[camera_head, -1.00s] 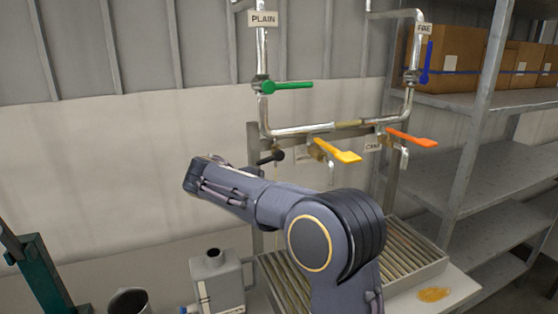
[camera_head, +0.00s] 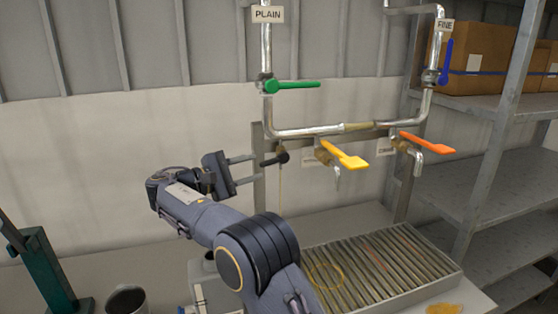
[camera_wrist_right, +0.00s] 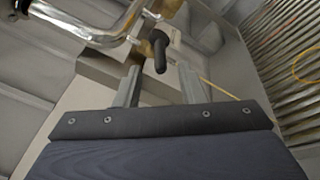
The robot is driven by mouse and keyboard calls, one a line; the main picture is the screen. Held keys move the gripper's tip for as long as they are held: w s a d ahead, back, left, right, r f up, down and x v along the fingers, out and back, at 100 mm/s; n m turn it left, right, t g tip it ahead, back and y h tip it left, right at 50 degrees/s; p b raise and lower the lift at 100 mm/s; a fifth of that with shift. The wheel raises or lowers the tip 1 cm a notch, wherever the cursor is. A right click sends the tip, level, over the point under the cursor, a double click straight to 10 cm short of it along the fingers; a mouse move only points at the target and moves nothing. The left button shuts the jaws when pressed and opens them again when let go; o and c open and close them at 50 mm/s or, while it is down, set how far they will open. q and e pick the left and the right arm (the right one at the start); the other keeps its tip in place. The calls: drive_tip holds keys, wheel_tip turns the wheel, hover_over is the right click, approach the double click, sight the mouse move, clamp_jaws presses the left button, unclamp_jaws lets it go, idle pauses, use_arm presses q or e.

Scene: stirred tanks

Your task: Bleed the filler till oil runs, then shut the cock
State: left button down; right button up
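The bleed cock with a black handle (camera_head: 272,160) sits at the left end of the pipe frame, its handle lying sideways. A thin golden stream (camera_head: 281,188) falls straight below it; it also shows in the right wrist view (camera_wrist_right: 218,89). My right gripper (camera_head: 254,160) is open, its two fingers apart and pointing at the handle from the left. In the right wrist view the black handle (camera_wrist_right: 160,52) stands just beyond the gap between the fingertips (camera_wrist_right: 160,72), and I see no grip on it. My left gripper is not in view.
Yellow (camera_head: 345,155) and orange (camera_head: 428,143) levers hang on the lower pipe; a green lever (camera_head: 292,85) and a blue one (camera_head: 446,62) are above. A slatted drain tray (camera_head: 405,265) with a yellow ring (camera_head: 325,276) lies below. A dark cup (camera_head: 127,299) stands at front left.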

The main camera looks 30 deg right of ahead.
sight(273, 161)
drive_tip(key=d+p, duration=0.1)
drive_tip(key=d, duration=0.6)
drive_tip(key=shift+w+d+p, duration=0.15)
drive_tip(key=shift+d+p, duration=0.1)
drive_tip(key=shift+p, duration=0.1)
clamp_jaws()
